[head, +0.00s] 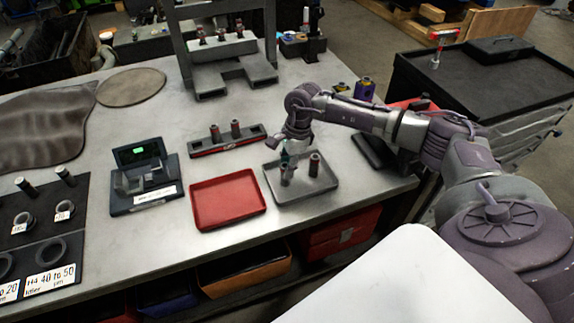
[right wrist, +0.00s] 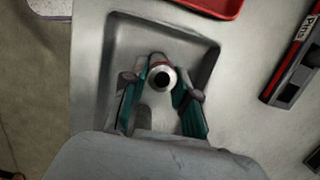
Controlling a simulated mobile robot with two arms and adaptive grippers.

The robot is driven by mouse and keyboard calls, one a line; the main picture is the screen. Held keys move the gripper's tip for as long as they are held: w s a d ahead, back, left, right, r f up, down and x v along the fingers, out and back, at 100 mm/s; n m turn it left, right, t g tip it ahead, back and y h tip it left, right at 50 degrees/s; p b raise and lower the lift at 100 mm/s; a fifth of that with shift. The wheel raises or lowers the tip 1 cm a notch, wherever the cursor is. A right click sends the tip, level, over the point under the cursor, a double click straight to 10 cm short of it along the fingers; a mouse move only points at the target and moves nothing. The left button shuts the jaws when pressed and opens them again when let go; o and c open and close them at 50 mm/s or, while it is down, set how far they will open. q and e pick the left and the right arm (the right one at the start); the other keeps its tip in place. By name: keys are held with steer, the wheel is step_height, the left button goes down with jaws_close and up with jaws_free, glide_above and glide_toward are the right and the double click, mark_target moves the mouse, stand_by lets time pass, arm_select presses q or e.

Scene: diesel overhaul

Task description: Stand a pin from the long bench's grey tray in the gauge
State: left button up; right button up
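The grey tray (head: 328,190) lies on the long bench. A dark pin (head: 314,165) stands in it at the right. My right gripper (head: 287,162) points down over the tray, left of that pin. In the right wrist view, a pin (right wrist: 161,76) with a pale ring-shaped top is between the two teal fingers (right wrist: 161,92). The fingers look close to its sides, but I cannot tell whether they touch it. The gauge (head: 145,180), a black device with a green display, stands left of the red tray and holds no visible pin. My left gripper is out of view.
An empty red tray (head: 228,201) lies between gauge and grey tray. A pin rack (head: 226,143) with two standing pins is behind. A grey press-like stand (head: 233,75) is at the back.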

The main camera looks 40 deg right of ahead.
steer(key=shift+r, duration=0.15)
jaws_close()
steer(key=shift+r+p, duration=1.5)
steer(key=shift+r, duration=1.1)
